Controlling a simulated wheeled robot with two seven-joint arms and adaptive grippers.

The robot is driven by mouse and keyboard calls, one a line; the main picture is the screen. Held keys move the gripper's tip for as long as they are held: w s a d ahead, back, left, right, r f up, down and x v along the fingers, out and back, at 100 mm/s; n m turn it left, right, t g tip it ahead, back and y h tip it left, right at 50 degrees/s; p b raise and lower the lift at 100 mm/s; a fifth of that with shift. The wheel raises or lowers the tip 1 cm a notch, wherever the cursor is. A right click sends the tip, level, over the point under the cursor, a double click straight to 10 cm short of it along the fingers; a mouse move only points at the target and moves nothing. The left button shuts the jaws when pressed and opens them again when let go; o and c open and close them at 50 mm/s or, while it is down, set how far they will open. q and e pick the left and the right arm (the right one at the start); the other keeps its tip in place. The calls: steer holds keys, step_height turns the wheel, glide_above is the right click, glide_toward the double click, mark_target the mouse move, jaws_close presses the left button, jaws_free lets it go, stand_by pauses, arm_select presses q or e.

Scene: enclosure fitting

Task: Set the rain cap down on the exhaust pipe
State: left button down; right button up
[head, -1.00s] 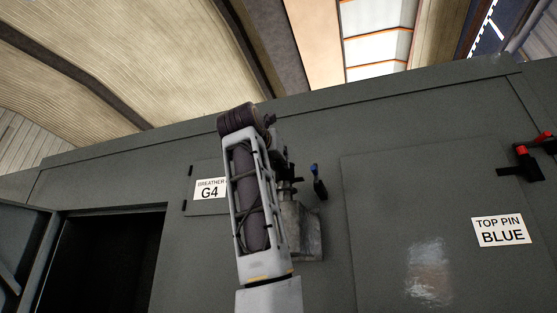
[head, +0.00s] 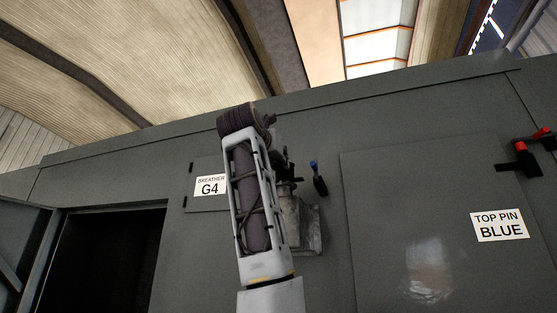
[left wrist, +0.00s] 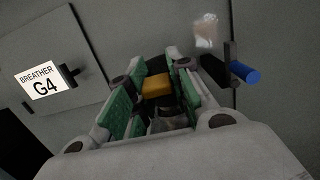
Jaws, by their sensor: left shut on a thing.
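My left arm rises through the middle of the head view. Its gripper (head: 288,172) is mostly hidden behind the arm's own wrist, in front of the grey enclosure wall. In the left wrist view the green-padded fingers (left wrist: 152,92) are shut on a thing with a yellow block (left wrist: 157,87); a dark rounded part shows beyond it. I cannot tell from its visible part whether this is the rain cap. A grey mottled metal piece (head: 311,232) shows just right of my arm, partly hidden; whether it is held or fixed is unclear. I cannot make out the exhaust pipe. My right gripper is out of view.
The enclosure wall (head: 400,120) fills the background. It bears a "BREATHER G4" label (head: 210,186), a blue-tipped handle (head: 317,178), a "TOP PIN BLUE" label (head: 500,225) and a red-tipped handle (head: 524,158). A dark opening (head: 105,265) lies at lower left.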

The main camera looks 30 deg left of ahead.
arm_select(q)
steer(key=shift+f+b, duration=0.35)
steer(key=shift+f, duration=0.15)
steer(key=c, duration=1.2)
jaws_free()
steer(key=shift+s, duration=0.1)
steer(key=v, duration=1.2)
steer(key=shift+d, duration=0.1)
